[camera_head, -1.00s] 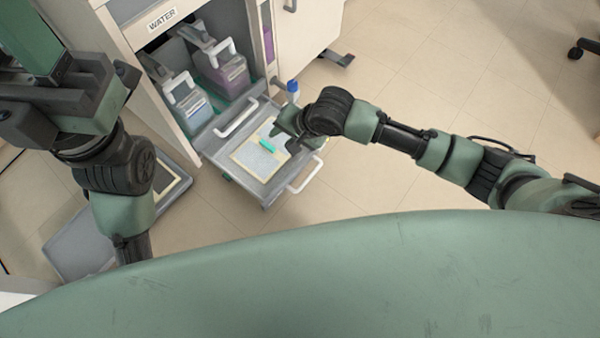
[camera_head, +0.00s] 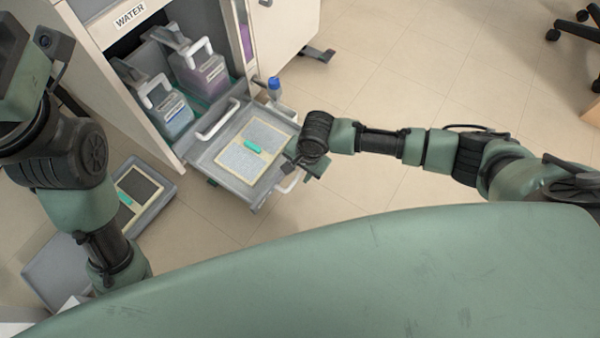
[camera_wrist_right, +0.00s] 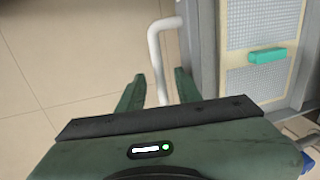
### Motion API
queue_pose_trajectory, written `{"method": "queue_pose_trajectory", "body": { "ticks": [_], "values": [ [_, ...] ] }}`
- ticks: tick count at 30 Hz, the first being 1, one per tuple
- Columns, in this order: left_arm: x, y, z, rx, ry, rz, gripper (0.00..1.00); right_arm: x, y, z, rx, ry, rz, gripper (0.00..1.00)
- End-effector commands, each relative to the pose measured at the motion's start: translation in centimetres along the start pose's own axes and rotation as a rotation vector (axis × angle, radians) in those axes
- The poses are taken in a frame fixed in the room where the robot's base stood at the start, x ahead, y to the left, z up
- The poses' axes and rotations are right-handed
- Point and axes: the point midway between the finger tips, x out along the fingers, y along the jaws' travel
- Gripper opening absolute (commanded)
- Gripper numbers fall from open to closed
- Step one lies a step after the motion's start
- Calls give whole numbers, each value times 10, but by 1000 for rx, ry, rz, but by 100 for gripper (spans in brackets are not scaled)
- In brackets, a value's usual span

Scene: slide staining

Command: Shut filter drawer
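The filter drawer (camera_head: 205,157) is pulled out at the bottom of the cabinet. It holds a pale framed filter pad (camera_head: 235,160) with a teal grip (camera_head: 253,147). A white bar handle (camera_head: 291,184) is on its front edge. My right gripper (camera_head: 297,168) is at this handle. In the right wrist view my right gripper (camera_wrist_right: 158,88) is open, with the white handle (camera_wrist_right: 157,58) between its two fingers and no clear grip on it. My left arm is at the left edge; its fingers are not visible.
Two labelled containers (camera_head: 165,110) (camera_head: 203,78) stand inside the cabinet (camera_head: 120,62). A blue-capped bottle (camera_head: 274,88) is beside the drawer. A grey case (camera_head: 58,272) lies open on the floor at the left.

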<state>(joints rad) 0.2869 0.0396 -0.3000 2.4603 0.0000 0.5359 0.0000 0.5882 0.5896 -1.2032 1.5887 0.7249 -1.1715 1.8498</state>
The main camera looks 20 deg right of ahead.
Motion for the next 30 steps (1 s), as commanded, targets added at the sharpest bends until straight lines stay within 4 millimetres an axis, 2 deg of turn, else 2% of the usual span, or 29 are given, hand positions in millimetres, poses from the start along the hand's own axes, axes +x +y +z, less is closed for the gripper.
{"method": "queue_pose_trajectory", "body": {
  "ticks": [8,9,12,13,30],
  "values": [
    [2,0,-1,1,5,2,34,1,0,0,0,0,-1,34],
    [2,0,-1,1,5,2,34,1,0,0,0,0,-1,32],
    [2,0,-1,1,5,2,34,1,0,0,-1,0,-1,4],
    [2,0,-1,1,4,2,34,1,0,0,-1,0,-1,0],
    [1,0,-1,0,4,2,34,1,0,0,-1,0,-1,0]
  ]
}}
